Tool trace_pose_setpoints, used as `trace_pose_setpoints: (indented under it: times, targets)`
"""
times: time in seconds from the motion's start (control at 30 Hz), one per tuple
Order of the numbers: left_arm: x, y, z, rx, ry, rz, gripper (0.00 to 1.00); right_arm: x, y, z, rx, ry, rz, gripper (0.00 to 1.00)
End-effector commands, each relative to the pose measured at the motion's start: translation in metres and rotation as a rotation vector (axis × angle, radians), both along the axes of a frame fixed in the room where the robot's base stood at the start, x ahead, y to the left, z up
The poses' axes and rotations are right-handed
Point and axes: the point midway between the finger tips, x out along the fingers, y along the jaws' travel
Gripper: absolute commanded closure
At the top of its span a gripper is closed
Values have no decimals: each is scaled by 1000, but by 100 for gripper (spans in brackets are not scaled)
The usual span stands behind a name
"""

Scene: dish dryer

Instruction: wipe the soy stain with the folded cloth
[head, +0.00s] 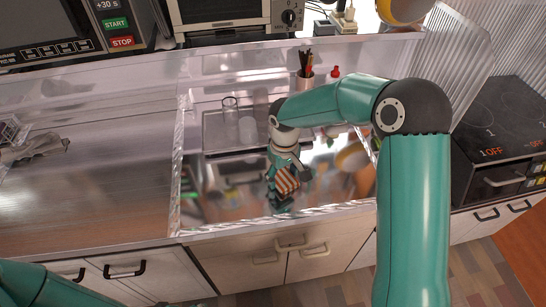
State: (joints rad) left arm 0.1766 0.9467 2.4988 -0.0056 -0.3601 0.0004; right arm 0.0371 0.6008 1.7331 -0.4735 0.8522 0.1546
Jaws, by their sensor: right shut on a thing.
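My right gripper (286,168) points down over the shiny metal surface (225,172) in the middle of the counter. It is shut on the orange-and-white striped folded cloth (285,182). The cloth is at or just above the metal; I cannot tell if it touches. I cannot make out the soy stain; the gripper, the cloth or reflections may hide it. Part of my left arm (45,288) shows at the bottom left, but its gripper is out of view.
Clear glasses (230,108) stand on a tray behind the gripper. A utensil cup (304,82) and a red-capped bottle (334,76) stand farther back. A transparent raised edge (178,165) borders the metal area. A stove (505,125) is right; the left counter (100,180) is mostly clear.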

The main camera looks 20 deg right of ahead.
Motion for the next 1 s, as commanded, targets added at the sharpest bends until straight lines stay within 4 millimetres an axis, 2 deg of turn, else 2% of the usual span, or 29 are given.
trace_pose_setpoints:
  times: [0.23,0.4,1.0]
  targets:
    - [0,0,-6,0,0,0,6,-1,19,-2,1,1,-7,69]
    - [0,0,9,0,0,0,6,-1,18,26,2,-1,-11,69]
    - [0,0,44,0,0,0,6,-1,17,77,1,-1,-11,69]
